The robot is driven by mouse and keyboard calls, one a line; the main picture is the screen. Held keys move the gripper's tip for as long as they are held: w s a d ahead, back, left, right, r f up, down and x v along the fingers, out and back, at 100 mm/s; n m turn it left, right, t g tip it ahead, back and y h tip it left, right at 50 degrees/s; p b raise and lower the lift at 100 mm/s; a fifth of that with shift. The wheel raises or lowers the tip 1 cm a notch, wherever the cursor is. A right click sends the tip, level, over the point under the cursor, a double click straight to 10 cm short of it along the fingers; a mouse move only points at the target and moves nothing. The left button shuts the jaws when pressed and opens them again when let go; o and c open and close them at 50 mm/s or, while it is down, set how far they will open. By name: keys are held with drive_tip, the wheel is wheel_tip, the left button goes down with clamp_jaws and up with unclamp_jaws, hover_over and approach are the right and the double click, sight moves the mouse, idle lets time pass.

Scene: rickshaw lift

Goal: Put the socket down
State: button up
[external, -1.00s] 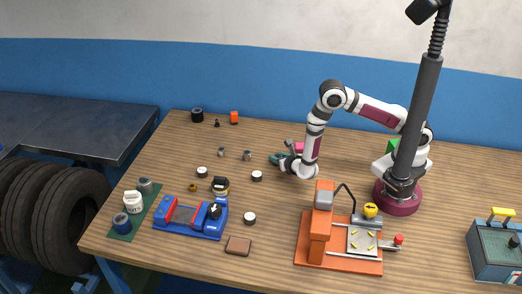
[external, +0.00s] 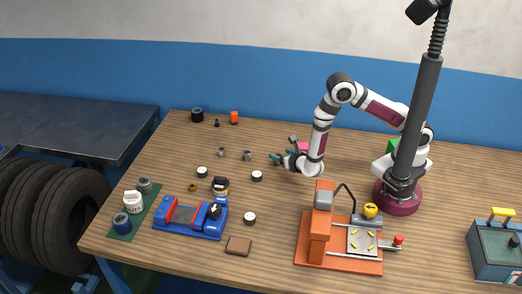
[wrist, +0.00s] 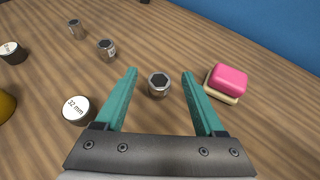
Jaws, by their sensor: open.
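A grey metal socket (wrist: 158,84) with a dark hexagonal opening stands upright on the table in the wrist view. My gripper (wrist: 159,74) is open, with one teal finger on each side of the socket. Gaps show between the socket and both fingers. In the external view my gripper (external: 283,157) is low over the table, left of the pink block, and the socket between its fingers cannot be made out. Two more grey sockets stand to the left, one nearer (wrist: 107,49) and one farther (wrist: 76,29).
A pink block (wrist: 229,78) on a pale base lies just right of the right finger. A white-topped disc marked 32 mm (wrist: 76,108) sits by the left finger. An orange press (external: 318,225) and a blue fixture (external: 190,220) stand nearer the front. The table between them is partly clear.

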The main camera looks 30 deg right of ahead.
drive_tip(key=s+d+r+m+g+h, duration=0.1)
drive_tip(key=d+r+m+g+h, duration=0.25)
drive_tip(key=d+r+m, duration=0.55)
drive_tip(key=s+d+r+m+g+h, duration=0.3)
drive_tip(key=d+r+m, duration=0.35)
drive_tip(key=d, duration=0.55)
drive_tip(key=s+d+m+g, duration=0.5)
drive_tip(key=s+d+m, duration=0.25)
drive_tip(key=m, duration=0.25)
drive_tip(key=s+a+r+m+y, duration=0.1)
drive_tip(key=s+a+m+y, duration=0.3)
drive_tip(key=s+m+y, duration=0.1)
drive_tip(key=s+a+r+m+g+y, duration=0.1)
drive_tip(key=s+a+m+y, duration=0.3)
drive_tip(key=m, duration=0.5)
drive_tip(key=s+y, duration=0.1)
drive_tip(key=s, duration=0.1)
drive_tip(key=shift+s+r, duration=0.35)
